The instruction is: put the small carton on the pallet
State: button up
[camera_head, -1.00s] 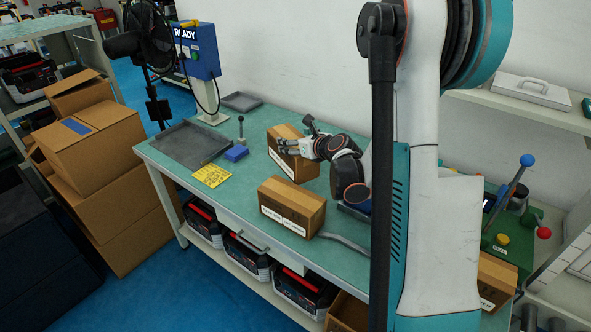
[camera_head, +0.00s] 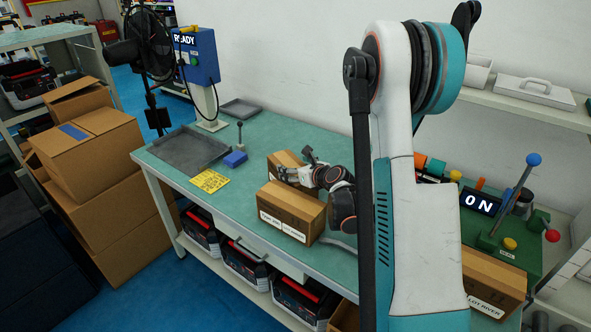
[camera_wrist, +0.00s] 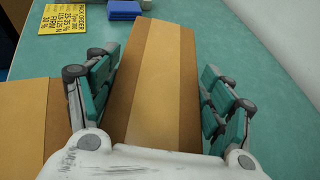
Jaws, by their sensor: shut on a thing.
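A brown carton (camera_head: 285,158) with a tan tape strip is at the middle of the green bench in the head view. My gripper (camera_head: 287,174) is shut on it, with a finger on either side. In the wrist view the same carton (camera_wrist: 160,80) fills the space between the fingers of my gripper (camera_wrist: 155,85). A second brown carton (camera_head: 290,203) with a white label stands just in front and partly hides the held one. In the wrist view its top (camera_wrist: 25,120) shows at the left. Whether the held carton touches the bench is unclear. No pallet can be made out.
A grey tray (camera_head: 185,148), blue block (camera_head: 235,158) and yellow card (camera_head: 209,181) lie left on the bench (camera_head: 190,185). A labelled carton (camera_head: 492,275) and a green lever unit (camera_head: 515,250) are at the right. Stacked boxes (camera_head: 90,150) stand left.

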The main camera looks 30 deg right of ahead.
jog(key=shift+f, duration=0.1)
jog(key=o, duration=1.8)
